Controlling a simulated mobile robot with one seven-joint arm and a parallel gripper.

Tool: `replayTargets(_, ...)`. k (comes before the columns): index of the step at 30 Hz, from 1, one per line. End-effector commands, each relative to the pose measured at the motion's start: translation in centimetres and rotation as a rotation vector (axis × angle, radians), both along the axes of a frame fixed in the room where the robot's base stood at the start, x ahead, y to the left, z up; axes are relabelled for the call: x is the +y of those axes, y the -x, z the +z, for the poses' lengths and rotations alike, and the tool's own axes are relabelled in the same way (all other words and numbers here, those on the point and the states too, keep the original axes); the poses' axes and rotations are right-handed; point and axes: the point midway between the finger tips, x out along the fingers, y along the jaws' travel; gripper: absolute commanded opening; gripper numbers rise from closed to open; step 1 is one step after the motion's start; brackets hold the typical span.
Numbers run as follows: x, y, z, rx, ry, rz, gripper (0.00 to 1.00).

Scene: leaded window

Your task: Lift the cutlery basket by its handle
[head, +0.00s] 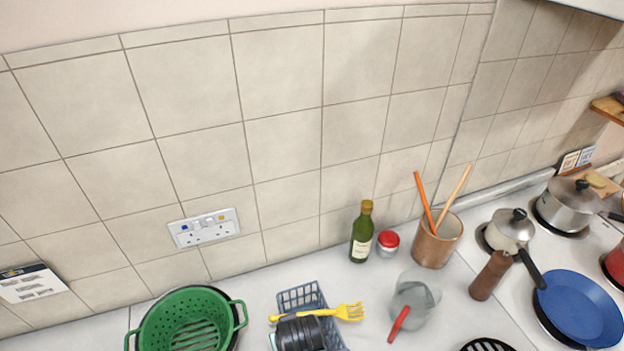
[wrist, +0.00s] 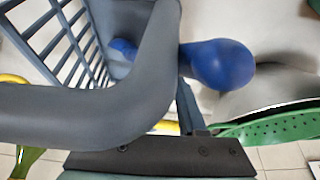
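The blue-grey slatted cutlery basket (head: 299,297) stands at the bottom middle of the head view, partly hidden by a dark ribbed part that seems to be mine. In the wrist view its slatted wall (wrist: 70,42) fills the upper left. A thick dark grey curved bar, apparently the basket's handle (wrist: 60,115), crosses very close to the camera. My gripper (wrist: 160,163) shows as a dark edge with screws at the bottom, right by this bar. Its fingertips and any grip on the bar are not clear. A yellow fork (head: 345,311) and a blue rounded utensil end (wrist: 218,65) are at the basket.
A green colander (head: 190,322) stands left of the basket. To the right are a grey jug-like container (head: 412,300) with a red handle, a bottle (head: 361,235), a red-lidded jar (head: 387,243), a utensil pot (head: 437,240) and a pepper mill (head: 490,275). The tiled wall is behind.

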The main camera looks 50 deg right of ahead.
Motion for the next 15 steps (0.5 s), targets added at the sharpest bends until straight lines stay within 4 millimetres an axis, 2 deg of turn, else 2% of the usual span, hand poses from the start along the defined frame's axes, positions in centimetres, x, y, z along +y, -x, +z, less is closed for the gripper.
replayTargets(4,-0.16,-0.31,-0.88,0.001,-0.001,-0.001,0.4)
replayTargets(11,-0.18,-0.36,-0.99,0.0,0.0,-0.001,0.4)
replayTargets(15,-0.17,-0.35,-0.99,0.0,0.0,-0.001,0.18)
